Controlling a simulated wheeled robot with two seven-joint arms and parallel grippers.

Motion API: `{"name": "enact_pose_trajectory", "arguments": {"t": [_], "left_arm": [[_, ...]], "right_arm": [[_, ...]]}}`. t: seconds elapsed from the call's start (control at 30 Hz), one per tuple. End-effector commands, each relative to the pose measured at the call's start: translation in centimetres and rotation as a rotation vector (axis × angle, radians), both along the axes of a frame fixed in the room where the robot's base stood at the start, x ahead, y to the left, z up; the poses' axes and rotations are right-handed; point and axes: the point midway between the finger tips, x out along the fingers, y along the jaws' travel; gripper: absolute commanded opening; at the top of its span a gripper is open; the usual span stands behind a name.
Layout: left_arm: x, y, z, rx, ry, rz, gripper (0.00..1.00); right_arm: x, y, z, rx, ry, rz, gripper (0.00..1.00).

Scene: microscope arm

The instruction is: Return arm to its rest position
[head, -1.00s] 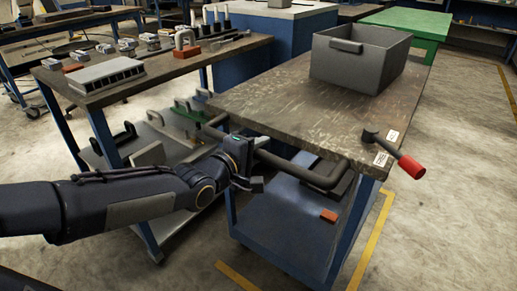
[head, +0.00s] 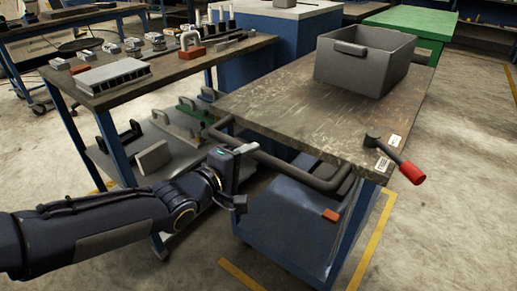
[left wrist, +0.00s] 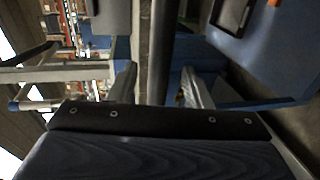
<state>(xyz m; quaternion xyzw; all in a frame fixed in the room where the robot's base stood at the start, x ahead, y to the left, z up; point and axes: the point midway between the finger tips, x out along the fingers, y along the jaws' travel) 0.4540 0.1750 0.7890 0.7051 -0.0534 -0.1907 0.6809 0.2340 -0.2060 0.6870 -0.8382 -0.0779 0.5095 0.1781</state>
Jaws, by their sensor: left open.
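My left gripper (head: 240,172) is open and empty at the near side of the cart, close to its dark push handle (head: 322,184). In the left wrist view the two fingers (left wrist: 158,85) are spread apart, with a dark bar (left wrist: 158,45) in line with the gap; I cannot tell whether it lies between them. A dark lever with a red grip (head: 410,172) sticks out over the cart top's right edge. No microscope can be made out. My right gripper is not in the frames.
The cart top (head: 290,105) carries a grey bin (head: 362,62) at the back. A second bench (head: 175,72) at left holds metal parts and clamps. Blocks lie on its lower shelf. Free floor (head: 455,190) is at right, with yellow tape lines.

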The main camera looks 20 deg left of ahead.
Motion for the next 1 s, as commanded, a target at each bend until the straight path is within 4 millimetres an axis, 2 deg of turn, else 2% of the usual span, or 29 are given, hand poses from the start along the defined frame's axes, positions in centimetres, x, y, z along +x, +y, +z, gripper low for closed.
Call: {"name": "enact_pose_trajectory", "arguments": {"t": [0.03,0.2,0.73,0.87,1.0], "left_arm": [[-0.7,0.3,0.6,0.001,-0.003,0.001,0.45],[-1.9,0.7,0.5,0.000,0.000,0.000,0.45],[-2.1,1.1,0.2,0.025,0.007,0.009,0.45],[-3.5,3.1,-1.0,0.187,0.056,0.044,0.45],[-7.4,5.8,-3.8,0.482,0.193,0.009,0.45]], "right_arm": [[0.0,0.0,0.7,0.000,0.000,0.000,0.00],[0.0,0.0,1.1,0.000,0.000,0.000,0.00],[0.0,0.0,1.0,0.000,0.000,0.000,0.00],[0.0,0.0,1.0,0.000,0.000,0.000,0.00],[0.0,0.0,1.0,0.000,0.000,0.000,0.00]]}}
